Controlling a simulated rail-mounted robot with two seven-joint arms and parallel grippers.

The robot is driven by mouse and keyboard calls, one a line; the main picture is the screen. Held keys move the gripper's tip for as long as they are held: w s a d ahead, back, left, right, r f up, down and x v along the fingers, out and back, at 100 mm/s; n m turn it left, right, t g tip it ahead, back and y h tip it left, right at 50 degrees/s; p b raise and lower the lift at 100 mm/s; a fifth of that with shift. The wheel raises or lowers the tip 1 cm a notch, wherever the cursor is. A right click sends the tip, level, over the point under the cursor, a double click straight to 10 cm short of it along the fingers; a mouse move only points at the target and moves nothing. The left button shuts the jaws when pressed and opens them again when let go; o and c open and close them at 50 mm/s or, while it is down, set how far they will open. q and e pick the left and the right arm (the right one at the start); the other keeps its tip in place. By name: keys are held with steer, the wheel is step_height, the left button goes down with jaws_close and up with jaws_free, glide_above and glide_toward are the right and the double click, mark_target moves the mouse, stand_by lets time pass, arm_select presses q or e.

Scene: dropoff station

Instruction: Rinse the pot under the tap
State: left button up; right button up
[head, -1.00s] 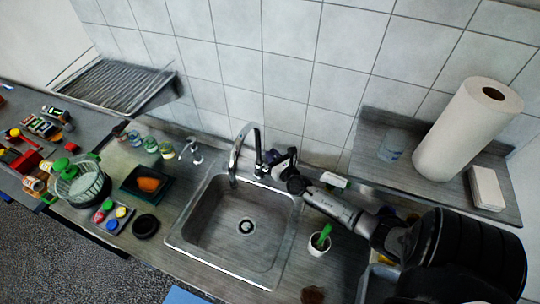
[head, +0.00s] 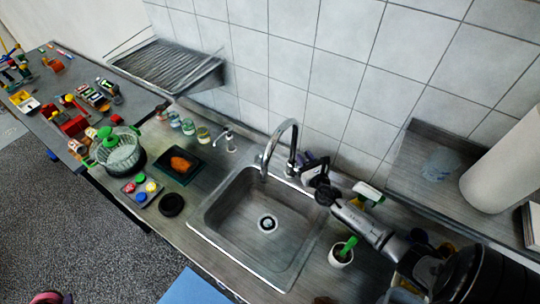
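A round pot with green handles (head: 122,158) stands on the counter at the left, left of the sink; its inside looks pale. The steel sink (head: 235,225) is empty, with its drain showing. The curved chrome tap (head: 283,135) rises behind the sink, its spout over the basin. No water shows. My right gripper (head: 308,170) is just right of the tap's base, close to its lever; its fingers are dark and small, so I cannot tell whether they touch it or how far apart they are. My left gripper is out of view.
A white cup with a green-handled brush (head: 341,254) stands right of the sink. A dark tray with an orange sponge (head: 180,163), a black round piece (head: 171,205) and several jars (head: 188,126) lie between pot and sink. A paper roll (head: 505,170) is on the right shelf.

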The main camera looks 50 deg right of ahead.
steer(key=shift+o, duration=1)
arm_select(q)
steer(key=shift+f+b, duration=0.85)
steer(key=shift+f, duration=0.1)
arm_select(e)
steer(key=r+v, duration=0.1)
steer(key=v, duration=1.1)
steer(key=shift+f, duration=0.45)
